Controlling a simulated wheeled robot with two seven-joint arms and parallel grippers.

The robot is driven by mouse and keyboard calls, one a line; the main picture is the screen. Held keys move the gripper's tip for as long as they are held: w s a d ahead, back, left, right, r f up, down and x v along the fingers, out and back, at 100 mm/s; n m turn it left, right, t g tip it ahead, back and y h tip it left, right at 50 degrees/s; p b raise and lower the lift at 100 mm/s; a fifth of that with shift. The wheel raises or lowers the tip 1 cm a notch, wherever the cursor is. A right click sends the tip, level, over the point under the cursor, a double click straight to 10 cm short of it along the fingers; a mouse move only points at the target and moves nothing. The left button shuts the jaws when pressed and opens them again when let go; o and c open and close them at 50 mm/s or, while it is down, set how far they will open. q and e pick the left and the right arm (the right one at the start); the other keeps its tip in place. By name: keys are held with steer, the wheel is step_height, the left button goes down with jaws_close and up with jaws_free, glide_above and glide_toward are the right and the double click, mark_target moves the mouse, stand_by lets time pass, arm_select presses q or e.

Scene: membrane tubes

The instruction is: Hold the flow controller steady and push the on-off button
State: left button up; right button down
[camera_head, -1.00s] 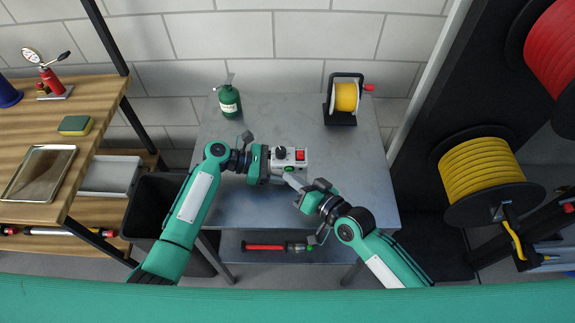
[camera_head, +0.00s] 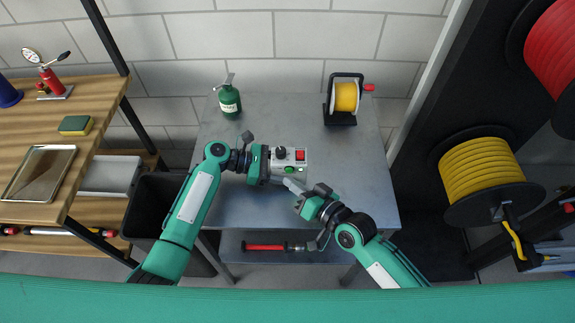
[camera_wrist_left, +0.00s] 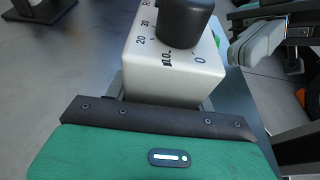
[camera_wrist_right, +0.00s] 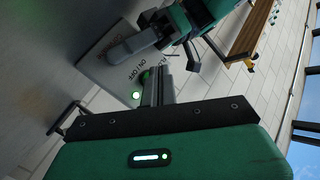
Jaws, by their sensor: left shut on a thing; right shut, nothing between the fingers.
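The flow controller (camera_head: 290,175) is a pale box with a black knob (camera_head: 280,152), a red square (camera_head: 300,155) and a green button (camera_head: 289,169). It is on the grey table, and my left gripper (camera_head: 268,162) is shut on its left side. The left wrist view shows the knob (camera_wrist_left: 185,22) with numbers around it. My right gripper (camera_head: 289,183) is shut and empty, its tips just in front of the box near the green button. The right wrist view shows ON/OFF lettering and a bright green light (camera_wrist_right: 136,95). Whether the tips touch the box is unclear.
A green canister (camera_head: 229,100) and a yellow reel (camera_head: 345,97) stand at the table's back. The table (camera_head: 355,180) is bare right of the controller. A dark bin (camera_head: 160,205) is at left, large hose reels (camera_head: 485,175) at right.

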steer(key=shift+s, duration=2.95)
arm_select(q)
steer(key=o, duration=0.8)
steer(key=shift+o, duration=0.2)
